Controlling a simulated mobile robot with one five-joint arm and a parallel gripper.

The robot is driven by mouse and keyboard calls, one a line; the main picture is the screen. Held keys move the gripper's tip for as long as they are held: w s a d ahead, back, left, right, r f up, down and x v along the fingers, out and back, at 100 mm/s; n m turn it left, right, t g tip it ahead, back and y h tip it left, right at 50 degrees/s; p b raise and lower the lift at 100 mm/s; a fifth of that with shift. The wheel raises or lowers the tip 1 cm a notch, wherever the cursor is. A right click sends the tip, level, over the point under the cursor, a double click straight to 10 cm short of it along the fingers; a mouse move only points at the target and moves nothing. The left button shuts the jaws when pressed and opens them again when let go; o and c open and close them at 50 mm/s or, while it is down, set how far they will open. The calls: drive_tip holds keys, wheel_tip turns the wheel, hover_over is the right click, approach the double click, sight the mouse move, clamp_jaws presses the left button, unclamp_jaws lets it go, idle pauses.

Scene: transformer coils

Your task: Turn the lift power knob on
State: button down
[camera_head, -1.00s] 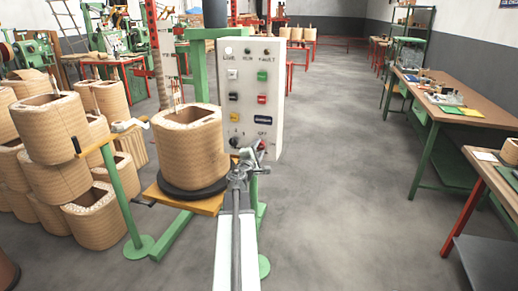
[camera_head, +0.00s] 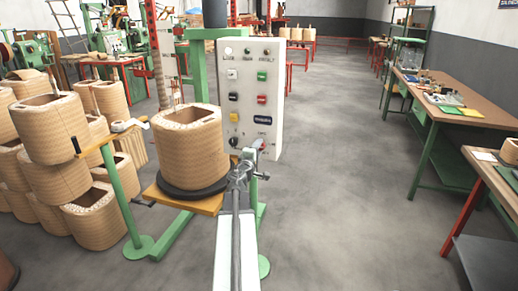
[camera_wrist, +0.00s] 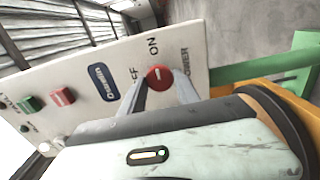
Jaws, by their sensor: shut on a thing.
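The lift power knob (camera_wrist: 159,77) is a round red knob with a white mark, at one end of the pale control panel (camera_wrist: 190,55). ON, POWER and partly hidden OFF lettering surrounds it. My gripper (camera_wrist: 161,84) has a finger on each side of the knob and is shut on it. In the head view my gripper (camera_head: 243,168) reaches the panel's lower right, and the knob there is small and hard to make out. The mark's exact direction is too small to tell.
Green, red and other buttons with a dark label plate (camera_head: 262,120) sit higher on the panel. A wound coil (camera_head: 188,148) stands on a turntable just left of my arm. Stacked coils (camera_head: 55,150) fill the left. The floor to the right is clear up to the workbench (camera_head: 455,105).

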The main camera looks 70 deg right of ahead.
drive_tip(key=shift+s, duration=0.1)
drive_tip(key=c, duration=0.9)
unclamp_jaws()
drive_tip(key=shift+a, duration=0.1)
